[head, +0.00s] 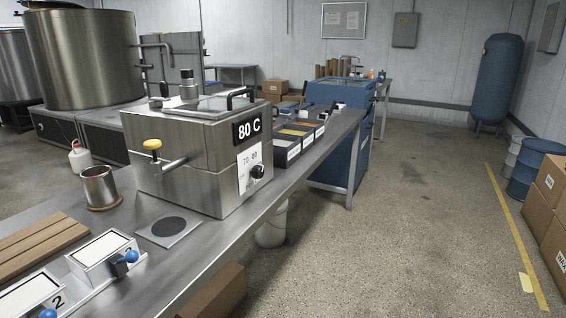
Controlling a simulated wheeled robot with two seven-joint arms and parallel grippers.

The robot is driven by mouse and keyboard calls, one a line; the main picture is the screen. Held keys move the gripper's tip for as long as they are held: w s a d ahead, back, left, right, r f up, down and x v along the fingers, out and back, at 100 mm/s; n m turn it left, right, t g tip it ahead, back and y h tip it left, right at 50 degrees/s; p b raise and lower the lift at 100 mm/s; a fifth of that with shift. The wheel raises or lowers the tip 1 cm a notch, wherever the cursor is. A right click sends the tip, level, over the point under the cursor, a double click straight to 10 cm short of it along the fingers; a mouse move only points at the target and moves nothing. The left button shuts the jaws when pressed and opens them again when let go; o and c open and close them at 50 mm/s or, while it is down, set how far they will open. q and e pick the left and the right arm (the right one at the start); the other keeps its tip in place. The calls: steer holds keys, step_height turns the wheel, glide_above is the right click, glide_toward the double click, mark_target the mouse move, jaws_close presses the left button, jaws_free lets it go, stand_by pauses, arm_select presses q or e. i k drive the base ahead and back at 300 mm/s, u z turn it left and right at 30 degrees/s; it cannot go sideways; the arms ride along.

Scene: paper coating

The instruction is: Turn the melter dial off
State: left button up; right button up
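The melter (180,145) is a steel box on the metal bench, left of centre in the head view. Its front bears a black sign (246,128) reading "80 C". Below the sign is a white plate (249,160) with the marks "70" and "80". The black melter dial (257,172) sits at the lower right of that plate. The dial's exact pointing is too small to tell. A yellow-knobbed tap (153,145) sticks out of the melter's left face. Neither of my grippers shows in this view.
On the bench (207,255) stand a steel cup (99,186), a plate with a dark disc (169,229), wooden boards (38,245) and blue-knobbed units (103,253). Labelled trays (290,148) lie beyond the melter. The floor (400,220) right of the bench is clear.

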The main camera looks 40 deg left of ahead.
mark_target(257, 172)
steer(key=u, duration=0.95)
steer(key=i, duration=1.1)
steer(key=u, duration=1.25)
